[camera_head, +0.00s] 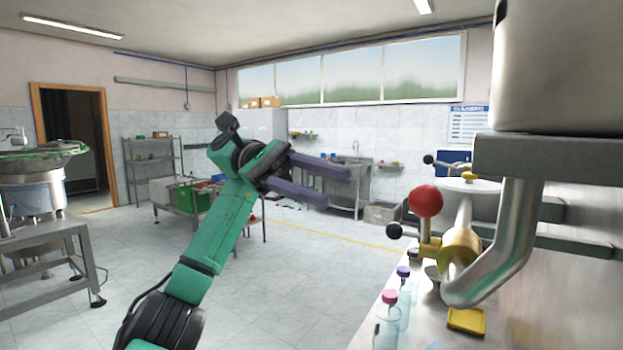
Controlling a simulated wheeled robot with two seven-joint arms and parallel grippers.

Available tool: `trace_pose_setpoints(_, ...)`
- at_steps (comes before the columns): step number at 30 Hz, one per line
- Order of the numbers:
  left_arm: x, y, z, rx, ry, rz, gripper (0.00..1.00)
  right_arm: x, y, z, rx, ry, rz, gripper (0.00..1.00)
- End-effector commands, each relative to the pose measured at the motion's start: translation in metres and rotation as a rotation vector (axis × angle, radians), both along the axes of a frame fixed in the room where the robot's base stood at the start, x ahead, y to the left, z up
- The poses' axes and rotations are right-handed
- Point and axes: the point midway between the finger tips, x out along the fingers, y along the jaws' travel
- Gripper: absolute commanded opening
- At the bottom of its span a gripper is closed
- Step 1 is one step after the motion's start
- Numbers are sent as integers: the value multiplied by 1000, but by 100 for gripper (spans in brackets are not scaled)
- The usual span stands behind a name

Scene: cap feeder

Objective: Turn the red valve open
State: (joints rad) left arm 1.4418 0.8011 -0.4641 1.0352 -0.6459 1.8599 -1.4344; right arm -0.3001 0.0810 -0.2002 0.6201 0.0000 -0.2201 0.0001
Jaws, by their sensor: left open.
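The red valve shows as a round red knob (426,200) on a brass-coloured valve body (459,256), at the right by a curved steel pipe. The knob stands upright above the valve. My left gripper (338,187) comes in from the left on a green arm. Its two purple-grey fingers are apart, with nothing between them, and point to the right toward the red knob. A gap shows between the fingertips and the knob, and they are not touching. My right gripper is not in view.
Bottles with a pink cap (389,297) and a purple cap (403,271) stand on the steel counter below the valve. The curved pipe (507,255) and a large steel vessel (560,65) crowd the right side. Open floor lies below my left arm.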

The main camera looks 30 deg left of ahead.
Motion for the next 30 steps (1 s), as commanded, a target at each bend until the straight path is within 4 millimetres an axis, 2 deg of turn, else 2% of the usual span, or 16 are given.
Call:
trace_pose_setpoints(3, 2, 13, 3, 0, -1, 0, 46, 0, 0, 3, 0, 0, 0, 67)
trace_pose_setpoints(10, 2, 15, 2, 0, -1, -1, 46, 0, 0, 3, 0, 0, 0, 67)
trace_pose_setpoints(11, 2, 15, 2, 0, -1, -1, 42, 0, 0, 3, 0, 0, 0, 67)
trace_pose_setpoints(13, 2, 13, 2, -3, -27, -1, 15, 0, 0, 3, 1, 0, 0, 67)
trace_pose_setpoints(14, 1, 12, 2, -10, -68, 0, 4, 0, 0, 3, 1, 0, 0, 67)
trace_pose_setpoints(15, 1, 9, 2, -22, -152, 5, 0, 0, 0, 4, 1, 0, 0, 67)
trace_pose_setpoints(17, 2, 4, 3, -52, -344, 27, 0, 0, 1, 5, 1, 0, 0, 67)
trace_pose_setpoints(19, 3, 4, 5, -90, -610, 83, 0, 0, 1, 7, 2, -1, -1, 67)
trace_pose_setpoints(21, 7, 9, 6, -110, -847, 159, 0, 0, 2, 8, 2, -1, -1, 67)
trace_pose_setpoints(23, 10, 16, 7, -113, -997, 219, 0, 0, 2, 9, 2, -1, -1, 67)
trace_pose_setpoints(26, 13, 21, 8, -106, -1107, 271, 0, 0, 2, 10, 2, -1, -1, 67)
trace_pose_setpoints(30, 16, 7, 10, -106, -1114, 270, 0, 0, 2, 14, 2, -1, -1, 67)
